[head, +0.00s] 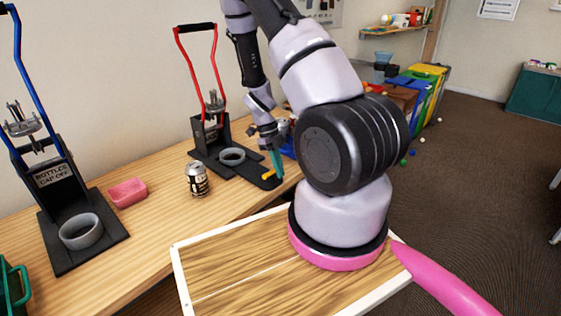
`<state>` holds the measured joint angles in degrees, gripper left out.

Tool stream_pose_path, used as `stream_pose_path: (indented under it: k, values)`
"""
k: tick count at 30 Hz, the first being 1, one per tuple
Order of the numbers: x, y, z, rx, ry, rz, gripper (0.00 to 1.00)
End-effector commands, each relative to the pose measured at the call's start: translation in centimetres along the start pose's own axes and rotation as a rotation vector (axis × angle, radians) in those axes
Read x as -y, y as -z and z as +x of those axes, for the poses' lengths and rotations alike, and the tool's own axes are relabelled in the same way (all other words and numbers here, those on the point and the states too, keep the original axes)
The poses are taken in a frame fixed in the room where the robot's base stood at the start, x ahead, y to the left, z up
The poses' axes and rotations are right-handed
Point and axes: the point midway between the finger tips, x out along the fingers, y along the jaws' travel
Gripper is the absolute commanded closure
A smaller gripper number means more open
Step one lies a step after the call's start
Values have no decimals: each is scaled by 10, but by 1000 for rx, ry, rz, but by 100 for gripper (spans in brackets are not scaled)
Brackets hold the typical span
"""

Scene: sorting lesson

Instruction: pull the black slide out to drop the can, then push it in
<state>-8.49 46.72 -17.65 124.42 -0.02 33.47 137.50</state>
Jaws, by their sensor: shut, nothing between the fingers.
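My gripper (278,174) has teal fingers pointing down, shut and empty, beside the yellow part. I cannot tell whether they touch it. My arm hides some of the area right of the press.
A grey ring (231,156) sits at the red press's base. A blue-handled press (53,180) stands at left, with a pink tray (128,192) beside it. A green crate (12,287) is at the lower left. Colored bins (424,85) stand beyond the table.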

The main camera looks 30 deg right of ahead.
Motion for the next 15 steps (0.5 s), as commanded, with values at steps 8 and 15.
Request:
stream_pose_path:
  k: [8, 15]
  values:
    - [0, -20, -3, -1, 0, -1, 100]
    - [0, -21, -4, -2, 0, -1, 100]
